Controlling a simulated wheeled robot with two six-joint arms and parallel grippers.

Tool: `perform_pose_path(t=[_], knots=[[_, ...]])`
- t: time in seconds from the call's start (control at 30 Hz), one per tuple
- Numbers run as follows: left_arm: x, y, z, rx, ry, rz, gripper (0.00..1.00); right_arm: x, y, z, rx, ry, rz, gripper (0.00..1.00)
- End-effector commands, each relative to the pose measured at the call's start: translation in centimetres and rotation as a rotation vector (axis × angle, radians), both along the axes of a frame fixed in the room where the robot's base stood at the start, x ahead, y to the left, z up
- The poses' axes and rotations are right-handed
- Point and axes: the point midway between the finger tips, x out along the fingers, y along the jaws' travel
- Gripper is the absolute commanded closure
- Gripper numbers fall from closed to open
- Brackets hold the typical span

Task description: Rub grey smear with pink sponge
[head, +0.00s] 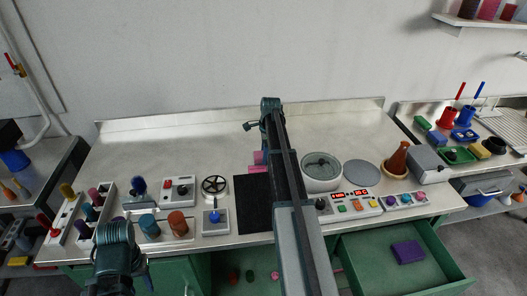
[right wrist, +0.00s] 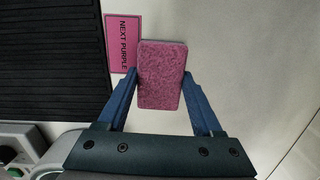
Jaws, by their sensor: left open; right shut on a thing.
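The pink sponge (right wrist: 161,75) is clamped between the two blue fingers of my right gripper (right wrist: 160,92) in the right wrist view. It is held upright in the picture, over the pale counter, beside a pink card reading NEXT PURPLE (right wrist: 123,42). I cannot tell whether the sponge touches the counter. I cannot make out a grey smear in either view.
A black mat (head: 253,203) lies left of my right arm. A round grey-white bowl (head: 322,172) and a button panel (head: 349,205) stand to its right. Several coloured knobs and blocks crowd the left. A green drawer (head: 370,265) is open below. The back counter is clear.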

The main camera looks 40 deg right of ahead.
Motion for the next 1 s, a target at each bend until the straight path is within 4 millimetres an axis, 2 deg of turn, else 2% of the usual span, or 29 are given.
perform_pose_path(t=[0.03, 0.07, 0.47, 1.0], knots=[[0.0, 0.0, 0.0, 0.000, 0.000, 0.000, 0.55, -1.3, 0.7, -0.1, 0.009, 0.018, 0.001, 1.00], [0.0, 0.0, 0.0, 0.000, 0.000, 0.000, 0.55, -1.4, 0.7, 0.0, 0.009, 0.019, 0.001, 1.00], [0.0, 0.0, 0.2, 0.000, 0.000, 0.000, 0.55, -1.5, 0.8, 0.1, 0.008, 0.019, 0.001, 1.00], [0.0, 0.0, 0.4, 0.000, 0.000, 0.000, 0.55, 2.2, -1.1, 0.4, 0.008, 0.015, 0.001, 1.00]])
